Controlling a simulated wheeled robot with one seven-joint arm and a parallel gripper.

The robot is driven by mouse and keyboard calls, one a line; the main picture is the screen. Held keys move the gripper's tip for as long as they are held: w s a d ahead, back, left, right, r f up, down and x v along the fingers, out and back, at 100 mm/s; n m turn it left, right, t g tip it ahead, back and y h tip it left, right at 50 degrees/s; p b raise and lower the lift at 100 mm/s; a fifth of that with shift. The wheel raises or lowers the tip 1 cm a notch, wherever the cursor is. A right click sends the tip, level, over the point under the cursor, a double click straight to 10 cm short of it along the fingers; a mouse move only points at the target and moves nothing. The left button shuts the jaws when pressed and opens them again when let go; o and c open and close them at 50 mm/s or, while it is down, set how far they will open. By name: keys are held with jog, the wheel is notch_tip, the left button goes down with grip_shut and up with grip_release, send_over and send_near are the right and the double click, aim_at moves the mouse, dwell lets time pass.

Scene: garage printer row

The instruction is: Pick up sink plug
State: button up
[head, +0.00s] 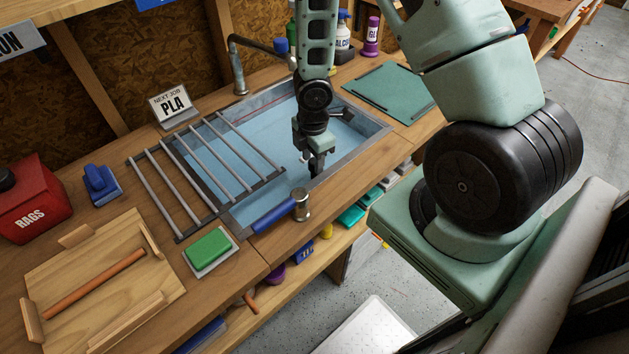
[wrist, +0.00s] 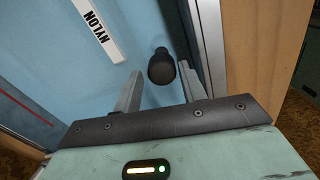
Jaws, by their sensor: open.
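The sink plug looks to be the black, round-topped piece (wrist: 161,62) in the wrist view, on the light blue sink floor close to the sink wall. My gripper (wrist: 160,70) is open, with one finger on each side of the plug in that view. I cannot tell whether either finger touches it. In the head view my gripper (head: 315,168) points down into the near right part of the sink (head: 376,128). The plug is not clearly visible there, hidden by or merged with the dark fingers.
A metal rack (head: 178,190) spans the sink's left part. A blue-handled tool (head: 274,215) lies at the front rim, close to my gripper. A faucet (head: 238,70) stands behind. A white NYLON label (wrist: 96,28) lies in the sink. A green mat (head: 388,92) lies to the right.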

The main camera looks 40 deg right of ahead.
jog(key=shift+s+d+f+b, duration=0.1)
jog(key=shift+f+b, duration=0.3)
jog(key=shift+f, duration=0.95)
jog(key=shift+s+d+f+b, duration=0.1)
jog(key=shift+f+b, duration=0.25)
jog(key=shift+f, duration=0.95)
jog(key=shift+c, duration=0.2)
jog(key=c, duration=0.7)
